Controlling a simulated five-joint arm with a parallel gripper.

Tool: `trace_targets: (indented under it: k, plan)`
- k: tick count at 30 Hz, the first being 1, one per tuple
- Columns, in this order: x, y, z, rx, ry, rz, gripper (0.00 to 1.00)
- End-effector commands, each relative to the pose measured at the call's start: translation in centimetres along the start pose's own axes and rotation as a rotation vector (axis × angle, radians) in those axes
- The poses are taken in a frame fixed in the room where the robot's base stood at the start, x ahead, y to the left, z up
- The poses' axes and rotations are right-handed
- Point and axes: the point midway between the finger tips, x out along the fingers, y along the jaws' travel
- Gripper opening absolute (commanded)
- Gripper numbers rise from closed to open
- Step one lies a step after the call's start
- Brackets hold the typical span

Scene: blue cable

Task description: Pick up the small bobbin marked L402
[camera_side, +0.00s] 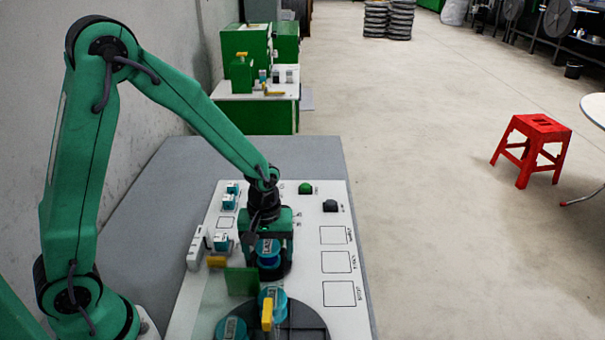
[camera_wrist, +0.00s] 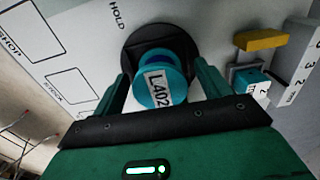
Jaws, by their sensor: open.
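The small bobbin marked L402 (camera_wrist: 157,88) is teal with a blue core and a white label. It stands on a round black pad (camera_wrist: 186,42) in the wrist view. The bobbin (camera_side: 267,247) also shows in the side view, just below my gripper (camera_side: 268,232). In the wrist view my gripper (camera_wrist: 162,72) is open, with one green finger on each side of the bobbin. I cannot tell whether either finger touches it.
Other teal bobbins (camera_side: 231,327) sit on a dark round plate (camera_side: 305,325) at the front. A green upright block (camera_side: 241,281) and a yellow block (camera_side: 216,261) stand to the left. Outlined squares (camera_side: 336,262) on the white board are empty.

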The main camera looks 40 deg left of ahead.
Motion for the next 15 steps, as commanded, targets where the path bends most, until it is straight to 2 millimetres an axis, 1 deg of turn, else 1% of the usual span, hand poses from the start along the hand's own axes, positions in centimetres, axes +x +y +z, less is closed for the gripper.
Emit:
trace_targets:
  k: [1,5,6,8,9,15]
  plan:
    - [-0.01,0.0,0.0,0.0,0.0,0.0,0.72]
    - [-0.02,0.01,0.0,0.0,0.0,0.0,0.47]
    - [-0.02,0.01,0.0,0.0,0.0,0.0,0.39]
    - [-0.02,0.0,0.0,0.0,0.0,0.0,0.27]
    - [-0.04,0.02,-0.02,0.0,0.001,0.001,0.24]
    - [-0.05,0.02,-0.02,0.0,0.001,0.001,0.23]
